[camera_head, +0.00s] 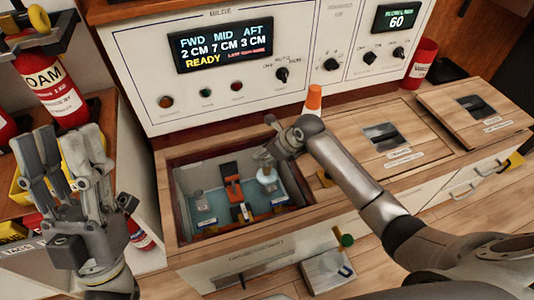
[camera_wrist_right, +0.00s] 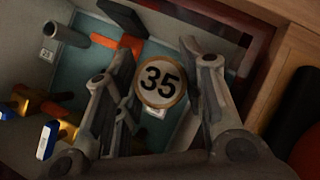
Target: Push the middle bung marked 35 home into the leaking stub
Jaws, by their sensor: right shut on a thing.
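The bung marked 35 (camera_wrist_right: 161,83) shows its round, pale, brown-rimmed face in the right wrist view. My right gripper (camera_wrist_right: 165,62) is shut on it, with fingers on both sides. In the head view my right gripper (camera_head: 272,152) reaches into the open bilge well (camera_head: 187,178), over the bung (camera_head: 267,174). The stub beneath the bung is hidden, so I cannot tell how deep it sits. A grey stub (camera_wrist_right: 66,35) with a small numbered tag stands apart at the upper left of the wrist view. My left gripper (camera_head: 62,165) is open and empty, outside the well.
Orange-and-black fittings (camera_head: 232,182) stand in the well near the bung. The wooden rim (camera_head: 172,225) surrounds it. A control panel (camera_head: 224,45) rises behind, reading FWD 2, MID 7, AFT 3 CM.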

